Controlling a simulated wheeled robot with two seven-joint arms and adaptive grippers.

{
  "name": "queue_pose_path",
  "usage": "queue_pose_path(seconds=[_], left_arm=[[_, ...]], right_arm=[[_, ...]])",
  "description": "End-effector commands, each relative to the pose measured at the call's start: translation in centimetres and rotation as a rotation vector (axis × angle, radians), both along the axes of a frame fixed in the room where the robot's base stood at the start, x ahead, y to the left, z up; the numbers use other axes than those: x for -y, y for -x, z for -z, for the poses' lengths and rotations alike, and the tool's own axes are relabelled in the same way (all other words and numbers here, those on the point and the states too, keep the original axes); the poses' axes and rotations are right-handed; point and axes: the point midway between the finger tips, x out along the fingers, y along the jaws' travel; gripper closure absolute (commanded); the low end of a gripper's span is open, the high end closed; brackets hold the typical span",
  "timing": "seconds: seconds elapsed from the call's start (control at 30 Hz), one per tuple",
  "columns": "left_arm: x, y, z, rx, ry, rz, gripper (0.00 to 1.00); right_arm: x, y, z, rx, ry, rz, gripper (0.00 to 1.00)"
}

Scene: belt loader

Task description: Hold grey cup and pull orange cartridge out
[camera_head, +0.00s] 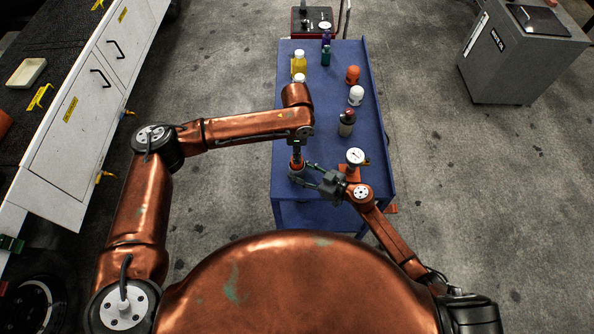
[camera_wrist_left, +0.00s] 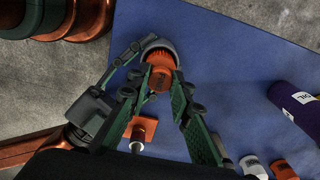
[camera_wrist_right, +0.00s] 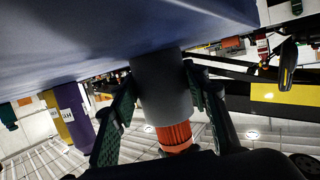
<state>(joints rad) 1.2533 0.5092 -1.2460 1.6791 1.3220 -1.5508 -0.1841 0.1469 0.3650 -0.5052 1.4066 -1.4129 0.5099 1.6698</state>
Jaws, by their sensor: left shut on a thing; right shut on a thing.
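The grey cup (camera_wrist_right: 162,85) stands on the blue table (camera_head: 345,60); its rim shows in the left wrist view (camera_wrist_left: 149,42). The orange cartridge (camera_wrist_left: 161,62) sits in the cup, with its ribbed orange part showing outside it, also in the right wrist view (camera_wrist_right: 175,134). My right gripper (camera_head: 304,174) is shut on the cup, one finger on each side in the right wrist view (camera_wrist_right: 158,78). My left gripper (camera_head: 297,157) points down from above and is shut on the cartridge, with fingers on both sides in the left wrist view (camera_wrist_left: 160,80). The cartridge's lower part is hidden.
A gauge (camera_head: 355,156) on an orange base stands close to the right gripper. Behind it are a dark bottle with a red cap (camera_head: 347,122), a white item (camera_head: 356,96) and an orange item (camera_head: 352,75). A yellow bottle (camera_head: 299,63) stands at the table's left edge.

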Motion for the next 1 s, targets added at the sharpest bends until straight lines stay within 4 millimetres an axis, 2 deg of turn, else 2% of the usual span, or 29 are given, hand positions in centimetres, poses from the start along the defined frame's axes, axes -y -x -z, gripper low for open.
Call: queue_pose_path(seconds=[1.0], left_arm=[[0.0, 0.0, -4.9, 0.001, 0.001, 0.001, 1.0]], right_arm=[[0.0, 0.0, 0.1, -0.002, 0.001, 0.0, 0.71]])
